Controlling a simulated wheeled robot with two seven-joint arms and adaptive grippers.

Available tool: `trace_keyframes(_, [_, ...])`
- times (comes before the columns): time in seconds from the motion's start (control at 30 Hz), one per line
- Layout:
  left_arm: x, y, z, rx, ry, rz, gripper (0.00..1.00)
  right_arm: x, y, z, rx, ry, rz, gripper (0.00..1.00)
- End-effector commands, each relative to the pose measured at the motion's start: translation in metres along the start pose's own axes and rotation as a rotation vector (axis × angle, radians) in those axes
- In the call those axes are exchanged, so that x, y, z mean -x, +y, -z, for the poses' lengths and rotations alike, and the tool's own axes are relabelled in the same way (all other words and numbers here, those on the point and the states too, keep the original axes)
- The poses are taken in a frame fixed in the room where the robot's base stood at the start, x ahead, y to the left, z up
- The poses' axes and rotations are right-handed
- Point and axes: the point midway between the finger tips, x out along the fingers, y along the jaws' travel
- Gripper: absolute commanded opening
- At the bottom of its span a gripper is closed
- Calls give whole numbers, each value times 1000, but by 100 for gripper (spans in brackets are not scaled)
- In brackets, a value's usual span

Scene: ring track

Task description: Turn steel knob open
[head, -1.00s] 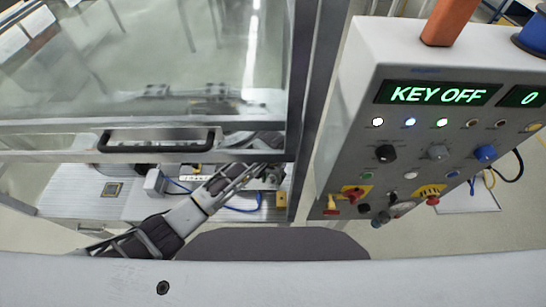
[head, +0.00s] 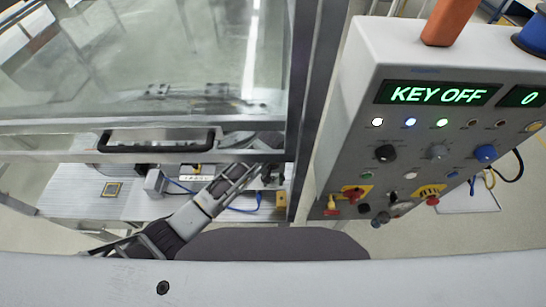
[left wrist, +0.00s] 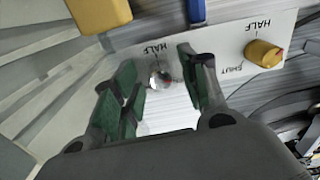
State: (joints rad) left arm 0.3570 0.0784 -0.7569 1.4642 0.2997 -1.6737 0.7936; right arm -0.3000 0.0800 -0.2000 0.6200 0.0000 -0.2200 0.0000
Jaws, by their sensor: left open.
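The steel knob (left wrist: 160,77) is a small shiny round knob on a pale plate (left wrist: 225,42), just under a HALF label in the left wrist view. My left gripper (left wrist: 159,66) is open, its green-padded fingers one on each side of the knob. I cannot tell whether either pad touches it. In the head view, my left gripper (head: 268,172) is small and partly hidden by the window frame; the knob cannot be made out there.
A yellow knob (left wrist: 263,53) with HALF and SHUT labels sits right of the steel knob. A yellow block (left wrist: 98,14) and a blue part (left wrist: 196,12) are close above. A framed window with a black handle (head: 155,141) and a control panel reading KEY OFF (head: 438,94) stand nearby.

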Motion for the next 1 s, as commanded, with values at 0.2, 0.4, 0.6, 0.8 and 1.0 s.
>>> trace_keyframes(0.2, [0, 0, 0, 110, 0, 1, 43, 0, 0, 0, 0, 0, 0, 40])
trace_keyframes(0.4, [0, 0, 0, 211, 0, 1, 43, 0, 0, 0, 0, 0, 0, 40])
trace_keyframes(0.6, [0, 0, 0, 310, 0, 1, 43, 0, 0, 0, 0, 0, 0, 40])
trace_keyframes(0.8, [0, 0, 0, 408, 0, 1, 43, 0, 0, 0, 0, 0, 0, 40])
trace_keyframes(1.0, [0, 0, 0, 507, 0, 1, 43, 0, 0, 0, 0, 0, 0, 40])
